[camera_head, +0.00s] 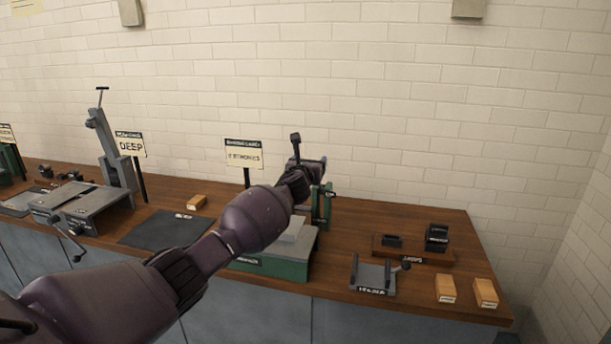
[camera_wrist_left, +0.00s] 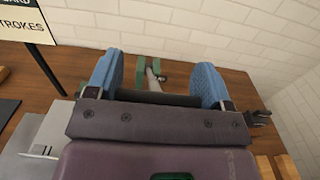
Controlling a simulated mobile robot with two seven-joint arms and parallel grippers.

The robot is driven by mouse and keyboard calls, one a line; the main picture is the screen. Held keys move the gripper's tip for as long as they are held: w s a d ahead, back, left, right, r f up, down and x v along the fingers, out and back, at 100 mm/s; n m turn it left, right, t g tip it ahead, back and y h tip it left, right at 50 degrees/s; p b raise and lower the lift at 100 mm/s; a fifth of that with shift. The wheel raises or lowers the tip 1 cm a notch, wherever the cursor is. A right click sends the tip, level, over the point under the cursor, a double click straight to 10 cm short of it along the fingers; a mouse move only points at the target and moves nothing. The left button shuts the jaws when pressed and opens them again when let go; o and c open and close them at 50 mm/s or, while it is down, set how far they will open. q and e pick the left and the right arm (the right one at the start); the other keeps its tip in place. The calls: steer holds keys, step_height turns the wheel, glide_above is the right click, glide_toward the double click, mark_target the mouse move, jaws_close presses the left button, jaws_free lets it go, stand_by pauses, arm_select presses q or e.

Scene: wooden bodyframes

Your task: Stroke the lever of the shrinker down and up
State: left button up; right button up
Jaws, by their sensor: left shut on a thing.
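The shrinker has a green base (camera_head: 290,268) on the wooden bench and green uprights (camera_head: 323,212) behind it. Part of its green frame also shows beyond the fingers in the left wrist view (camera_wrist_left: 150,72). My left gripper (camera_head: 312,168) is above the uprights; in the left wrist view its blue fingers (camera_wrist_left: 157,85) sit on either side of a dark crosswise bar, the lever's handle (camera_wrist_left: 158,98). It is shut on this handle. A grey rod, seemingly the lever arm (camera_wrist_left: 153,82), runs beyond the bar. My forearm hides part of the shrinker. My right gripper is not in view.
A sign reading STROKES (camera_head: 244,154) stands behind the shrinker. A dark mat (camera_head: 165,229) and a grey machine (camera_head: 115,155) are to the left. A grey holder (camera_head: 373,277), a tray (camera_head: 412,250) and orange blocks (camera_head: 446,288) are to the right.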

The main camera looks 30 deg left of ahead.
arm_select(q)
steer(key=shift+w+a+r, duration=0.25)
steer(key=shift+w+r, duration=0.65)
steer(key=shift+r, duration=0.1)
steer(key=shift+w+a+r+p, duration=0.1)
steer(key=shift+w+r+p, duration=0.05)
steer(key=shift+w+p, duration=0.15)
steer(key=o, duration=1)
steer(key=shift+w, duration=0.1)
steer(key=shift+o, duration=1.4)
steer(key=shift+w, duration=0.15)
